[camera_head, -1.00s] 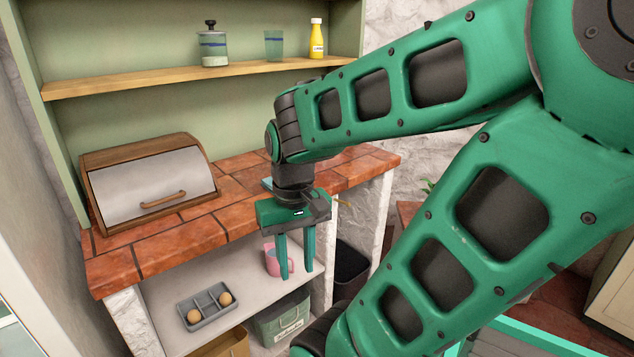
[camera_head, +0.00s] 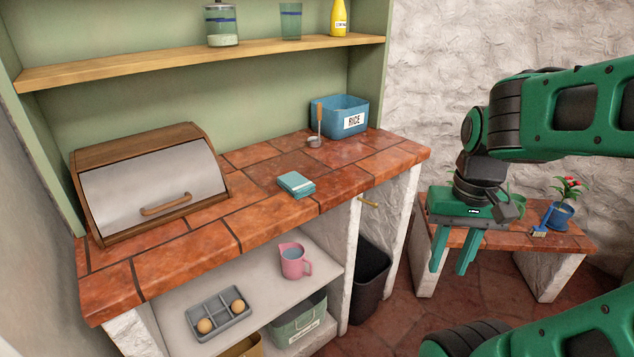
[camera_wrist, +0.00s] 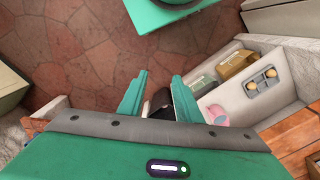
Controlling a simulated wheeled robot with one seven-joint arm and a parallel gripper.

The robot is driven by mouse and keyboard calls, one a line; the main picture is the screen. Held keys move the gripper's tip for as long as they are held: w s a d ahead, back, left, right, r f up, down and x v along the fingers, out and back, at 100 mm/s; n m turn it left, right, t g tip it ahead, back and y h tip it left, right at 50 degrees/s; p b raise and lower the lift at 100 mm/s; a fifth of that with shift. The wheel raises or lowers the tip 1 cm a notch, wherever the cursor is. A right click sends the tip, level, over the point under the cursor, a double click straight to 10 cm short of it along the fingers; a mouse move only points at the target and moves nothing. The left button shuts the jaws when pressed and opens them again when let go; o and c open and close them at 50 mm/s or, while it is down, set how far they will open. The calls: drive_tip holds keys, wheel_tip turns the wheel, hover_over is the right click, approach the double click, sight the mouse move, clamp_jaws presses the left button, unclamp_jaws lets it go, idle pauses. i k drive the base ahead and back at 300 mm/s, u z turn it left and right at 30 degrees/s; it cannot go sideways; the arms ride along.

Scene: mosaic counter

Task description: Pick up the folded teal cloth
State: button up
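The folded teal cloth (camera_head: 296,184) lies flat on the tiled counter (camera_head: 215,238), near its front edge and right of the bread box. My gripper (camera_head: 453,270) hangs to the right of the counter, in front of a small tiled bench. Its two green fingers point down and stand apart, with nothing seen between them. In the wrist view my gripper (camera_wrist: 159,82) is also open, above the floor. The cloth is not seen in the wrist view.
A bread box (camera_head: 152,185) stands left on the counter; a ladle (camera_head: 316,128) and blue rice bin (camera_head: 340,117) stand at the back right. Below are a pink jug (camera_head: 293,262), an egg tray (camera_head: 217,314) and a dark bin (camera_head: 369,281). A potted plant (camera_head: 559,214) stands on the bench.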

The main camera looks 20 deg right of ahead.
sight(296, 185)
drive_tip(key=u, duration=1.25)
drive_tip(key=k, duration=1.1)
drive_tip(key=z, duration=1.3)
drive_tip(key=i, duration=1.4)
drive_tip(key=u, duration=0.05)
